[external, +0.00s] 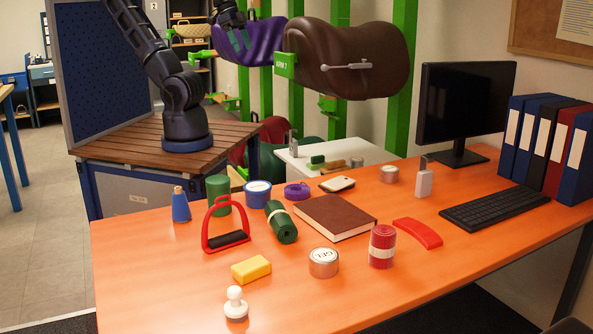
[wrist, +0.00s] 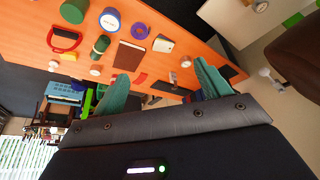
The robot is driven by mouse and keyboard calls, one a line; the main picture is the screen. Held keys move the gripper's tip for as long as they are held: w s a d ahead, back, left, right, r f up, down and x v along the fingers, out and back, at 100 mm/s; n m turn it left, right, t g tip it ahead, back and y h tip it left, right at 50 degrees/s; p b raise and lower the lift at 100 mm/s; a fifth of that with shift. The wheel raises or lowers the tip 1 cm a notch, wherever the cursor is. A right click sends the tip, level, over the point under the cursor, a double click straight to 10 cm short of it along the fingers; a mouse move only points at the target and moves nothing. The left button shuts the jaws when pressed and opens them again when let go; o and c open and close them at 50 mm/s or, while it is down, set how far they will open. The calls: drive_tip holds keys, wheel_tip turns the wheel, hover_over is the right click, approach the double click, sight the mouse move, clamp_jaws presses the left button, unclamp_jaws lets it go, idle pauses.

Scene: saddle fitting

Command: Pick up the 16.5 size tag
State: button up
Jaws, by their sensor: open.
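No tag that I can read as 16.5 shows in either view. A round silver piece with a dark-marked white top (external: 323,262) lies near the front of the orange table (external: 420,290); its marking is too small to read surely. A similar round piece (external: 389,173) lies at the back right, and it also shows in the wrist view (wrist: 186,62). A blue round piece with a white label (external: 257,193) stands left of the brown book. My gripper (wrist: 160,70) is open and empty, its green fingers wide apart, high above and away from the table items.
A red stirrup (external: 226,240), green roll (external: 281,222), brown book (external: 335,216), yellow block (external: 251,269), white knobbed stamp (external: 236,304) and red roll (external: 382,246) crowd the table. A monitor (external: 462,105), keyboard (external: 495,207) and binders (external: 545,145) stand right. The front right is clear.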

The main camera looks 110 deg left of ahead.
drive_tip(key=w+r+n+h, duration=0.15)
drive_tip(key=w+n, duration=0.55)
drive_tip(key=w, duration=1)
drive_tip(key=n+g+h, duration=0.1)
drive_tip(key=n+h, duration=0.1)
drive_tip(key=n, duration=1.8)
hover_over(423, 159)
drive_tip(key=s+a, duration=0.2)
drive_tip(key=a, duration=0.1)
wheel_tip(423, 159, down, 30)
drive_tip(key=x, duration=0.5)
drive_tip(key=shift+a, duration=0.2)
drive_tip(key=shift+x, duration=2.65)
drive_tip(key=shift+s+d, duration=0.1)
drive_tip(key=shift+d, duration=0.05)
drive_tip(key=shift+y, duration=0.25)
drive_tip(key=c, duration=1.4)
